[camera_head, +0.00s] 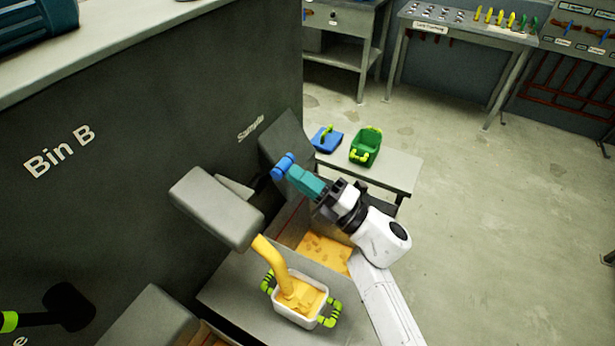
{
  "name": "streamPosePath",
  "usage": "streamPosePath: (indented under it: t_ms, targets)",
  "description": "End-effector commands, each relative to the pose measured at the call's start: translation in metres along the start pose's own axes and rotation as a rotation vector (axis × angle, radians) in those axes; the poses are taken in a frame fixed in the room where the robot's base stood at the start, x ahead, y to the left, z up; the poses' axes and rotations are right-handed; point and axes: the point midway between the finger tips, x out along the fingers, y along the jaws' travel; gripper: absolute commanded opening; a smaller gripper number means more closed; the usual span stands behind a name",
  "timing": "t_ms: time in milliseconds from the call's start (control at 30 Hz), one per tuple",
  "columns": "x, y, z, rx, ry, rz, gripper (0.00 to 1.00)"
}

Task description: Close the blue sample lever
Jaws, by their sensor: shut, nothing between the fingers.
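The blue sample lever (283,166) shows as a short blue handle in front of the grey sample chute (285,140), below the "Sample" lettering on the dark machine wall. My gripper (297,176) is shut and empty, its teal fingers pointing up and left at the lever. The fingertips are right beside the blue handle; I cannot tell whether they touch it. The lever's arm and pivot are mostly hidden.
Yellow material pours from a grey spout (217,207) into a white container (299,318) with green handles. An open box (322,270) holds more yellow material. A green bin (366,147) and a blue dustpan-like item (326,139) stand on a low bench (394,166). Floor at right is clear.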

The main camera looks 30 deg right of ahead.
Motion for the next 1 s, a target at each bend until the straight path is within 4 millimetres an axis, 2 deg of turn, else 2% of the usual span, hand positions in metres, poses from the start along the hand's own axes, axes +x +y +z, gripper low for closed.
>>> streamPosePath:
  t_ms: [100,500,733,1000]
  targets:
    - [0.015,0.009,0.0,-0.002,0.003,0.004,0.0]
    - [0.055,0.019,-0.001,-0.002,0.002,0.004,0.0]
    - [0.067,0.02,0.0,-0.001,0.001,0.004,0.0]
    - [0.072,0.02,0.0,0.0,0.001,0.003,0.0]
